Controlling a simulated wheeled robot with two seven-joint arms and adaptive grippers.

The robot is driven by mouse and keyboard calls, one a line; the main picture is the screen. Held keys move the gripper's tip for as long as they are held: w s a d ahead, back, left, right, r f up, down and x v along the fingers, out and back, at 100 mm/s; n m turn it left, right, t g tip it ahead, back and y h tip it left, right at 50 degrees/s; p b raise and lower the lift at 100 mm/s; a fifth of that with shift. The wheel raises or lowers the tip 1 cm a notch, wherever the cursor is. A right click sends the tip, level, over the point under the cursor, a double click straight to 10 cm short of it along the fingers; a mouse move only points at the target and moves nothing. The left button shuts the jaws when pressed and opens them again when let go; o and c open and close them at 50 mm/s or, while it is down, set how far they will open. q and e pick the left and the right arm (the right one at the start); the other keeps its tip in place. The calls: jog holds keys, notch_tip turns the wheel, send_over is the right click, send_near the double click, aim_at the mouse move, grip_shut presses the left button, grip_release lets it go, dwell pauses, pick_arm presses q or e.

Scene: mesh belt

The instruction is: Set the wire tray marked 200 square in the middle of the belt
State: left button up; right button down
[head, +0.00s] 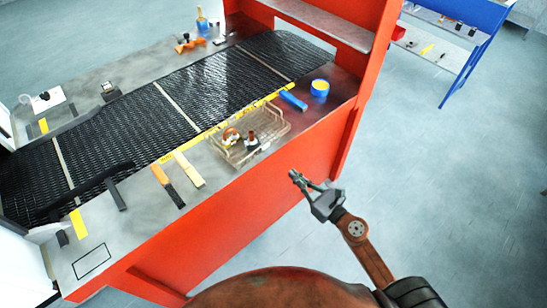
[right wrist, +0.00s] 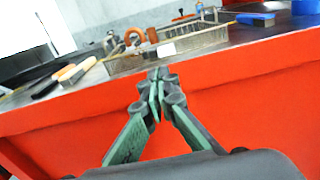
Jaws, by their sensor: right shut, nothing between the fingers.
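A wire tray (head: 272,122) sits on the grey bench ledge beside the black mesh belt (head: 212,88), on the side near me. It holds a ring-shaped orange and white item (head: 231,136) and a dark-topped item (head: 251,140). In the right wrist view the tray (right wrist: 207,39) carries a pale tag (right wrist: 166,49); no number is readable. My right gripper (head: 296,177) is shut and empty, in front of the orange bench side, apart from the tray. It also shows in the right wrist view (right wrist: 157,84). My left gripper is not in view.
An orange-handled tool (head: 161,175) and a yellow-handled brush (head: 188,168) lie left of the tray. A blue brush (head: 294,101) and blue tape roll (head: 320,88) lie right of it. The belt has pale cross strips and its middle is clear. An orange post (head: 365,90) rises at right.

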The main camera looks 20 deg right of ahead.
aim_at(263, 146)
jog(key=p+x, duration=0.3)
jog(key=x, duration=0.9)
jog(key=shift+w+a+r, duration=0.2)
jog(key=shift+w, duration=0.05)
jog(key=shift+w+a+f, duration=0.1)
jog(key=shift+w+a, duration=0.1)
jog(key=shift+w, duration=0.4)
